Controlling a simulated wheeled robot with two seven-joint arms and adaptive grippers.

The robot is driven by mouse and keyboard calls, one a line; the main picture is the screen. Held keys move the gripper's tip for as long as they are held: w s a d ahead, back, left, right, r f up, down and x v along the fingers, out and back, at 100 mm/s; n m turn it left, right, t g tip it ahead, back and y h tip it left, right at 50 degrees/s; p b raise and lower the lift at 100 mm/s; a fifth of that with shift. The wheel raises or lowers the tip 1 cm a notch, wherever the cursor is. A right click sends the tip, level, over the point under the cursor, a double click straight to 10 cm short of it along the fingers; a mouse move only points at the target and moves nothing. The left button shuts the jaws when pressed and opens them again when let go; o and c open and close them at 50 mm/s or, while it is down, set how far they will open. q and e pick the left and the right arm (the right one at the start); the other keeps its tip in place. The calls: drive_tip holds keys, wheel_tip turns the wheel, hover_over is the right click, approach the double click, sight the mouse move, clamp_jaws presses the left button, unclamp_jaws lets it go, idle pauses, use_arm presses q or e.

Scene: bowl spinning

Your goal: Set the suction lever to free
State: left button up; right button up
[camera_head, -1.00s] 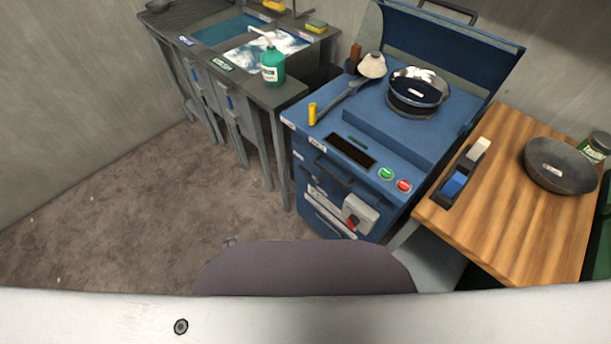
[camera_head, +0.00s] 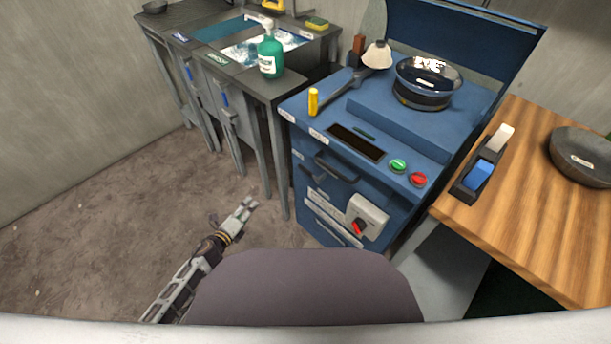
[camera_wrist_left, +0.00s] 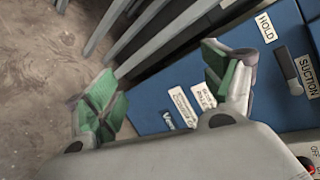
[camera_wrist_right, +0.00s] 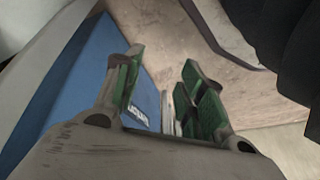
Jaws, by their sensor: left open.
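The suction lever (camera_wrist_left: 289,70) is a dark bar on the blue machine's front (camera_wrist_left: 275,95), between the HOLD label (camera_wrist_left: 264,27) and the SUCTION label (camera_wrist_left: 308,75) in the left wrist view. No "free" label is readable. My left gripper (camera_head: 247,206) is open and empty in the head view, in front of and left of the machine. Its green-padded fingers (camera_wrist_left: 165,88) are spread wide, apart from the lever. My right gripper (camera_wrist_right: 165,75) shows only in its wrist view, with a gap between its fingers and a blue panel (camera_wrist_right: 85,80) beside them.
The machine also has a grey box with a red knob (camera_head: 360,226), a dark handle (camera_head: 336,168), and green (camera_head: 398,165) and red (camera_head: 418,180) buttons. A sink bench (camera_head: 262,92) stands left, a wooden table (camera_head: 510,235) right. The floor (camera_head: 110,200) at left is clear.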

use_arm(q)
drive_tip(key=w+d+r+m+h+b, duration=0.2)
drive_tip(key=d+r+m+h+b, duration=0.2)
drive_tip(key=d+r+m+b, duration=0.3)
drive_tip(key=m+h+b, duration=0.4)
drive_tip(key=m+b, duration=0.1)
drive_tip(key=m, duration=0.6)
approach(304, 171)
drive_tip(key=shift+r+v, duration=0.2)
drive_tip(key=shift+v, duration=0.6)
drive_tip(key=shift+r+v, duration=0.15)
drive_tip(key=shift+v, duration=0.6)
use_arm(e)
drive_tip(key=w+a+r+t+y, duration=0.1)
drive_tip(key=w+a+r, duration=0.2)
drive_tip(key=r, duration=0.5)
drive_tip(key=shift+w+a+y, duration=0.2)
drive_tip(key=shift+w+y, duration=0.1)
drive_tip(key=shift+w, duration=0.1)
use_arm(q)
drive_tip(key=shift+d, duration=0.1)
use_arm(e)
drive_tip(key=shift+r+t, duration=0.1)
drive_tip(key=shift+t, duration=0.2)
